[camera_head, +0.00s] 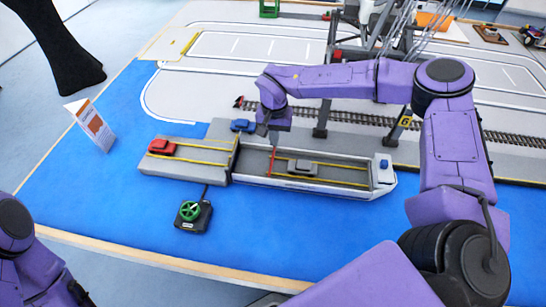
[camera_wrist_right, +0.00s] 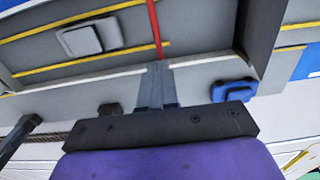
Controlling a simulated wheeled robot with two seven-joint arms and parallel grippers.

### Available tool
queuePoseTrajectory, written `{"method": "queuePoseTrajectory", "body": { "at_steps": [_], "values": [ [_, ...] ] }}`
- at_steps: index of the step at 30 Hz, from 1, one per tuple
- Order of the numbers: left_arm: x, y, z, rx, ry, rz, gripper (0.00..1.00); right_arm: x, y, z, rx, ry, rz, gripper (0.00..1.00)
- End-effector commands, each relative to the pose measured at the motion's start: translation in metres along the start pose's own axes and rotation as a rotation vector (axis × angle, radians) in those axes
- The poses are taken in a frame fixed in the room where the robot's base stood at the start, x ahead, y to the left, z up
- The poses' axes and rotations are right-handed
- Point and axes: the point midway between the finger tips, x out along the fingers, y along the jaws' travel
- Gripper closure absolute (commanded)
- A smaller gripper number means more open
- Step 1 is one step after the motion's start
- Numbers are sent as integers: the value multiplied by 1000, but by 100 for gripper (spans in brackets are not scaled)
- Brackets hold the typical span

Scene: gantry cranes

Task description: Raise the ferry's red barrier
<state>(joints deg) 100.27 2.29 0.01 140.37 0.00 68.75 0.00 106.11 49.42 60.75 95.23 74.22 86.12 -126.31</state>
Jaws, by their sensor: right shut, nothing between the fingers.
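The ferry (camera_head: 345,190) is a grey, white-sided boat on the blue water. Its red barrier (camera_head: 273,161) is a thin bar lying across the deck near the ferry's left end. It also shows in the right wrist view (camera_wrist_right: 154,25), reaching to the deck's side wall. My right gripper (camera_head: 272,137) is shut and empty, at the barrier's far end. In the wrist view its fingertips (camera_wrist_right: 157,72) are close to the bar's end; I cannot tell whether they touch it. Only links of my left arm show at lower left; its gripper is out of view.
A grey car (camera_head: 302,167) stands on the deck. A red car (camera_head: 163,146) is on the grey quay left of the ferry, and a blue car (camera_head: 242,125) is beside my right gripper. A black box with a green wheel (camera_head: 190,212) sits in front.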

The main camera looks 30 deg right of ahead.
Motion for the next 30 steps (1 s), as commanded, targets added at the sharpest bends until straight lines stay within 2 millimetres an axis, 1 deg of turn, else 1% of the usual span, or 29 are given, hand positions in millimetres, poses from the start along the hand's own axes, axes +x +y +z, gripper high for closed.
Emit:
{"method": "queuePoseTrajectory", "body": {
  "at_steps": [8, 19, 23, 30],
  "values": [
    [-1, 0, 0, 0, 0, 0, 57, 0, 0, -2, 0, 0, 0, 100],
    [-7, -1, -3, 0, 0, 0, 57, -1, 0, -21, 2, 0, 1, 100],
    [-6, 0, -2, 0, 0, 0, 57, 2, 0, -21, 0, 0, 1, 100],
    [-4, 0, -2, 0, 0, 0, 57, 7, 0, -29, 1, -1, 0, 100]
  ]
}}
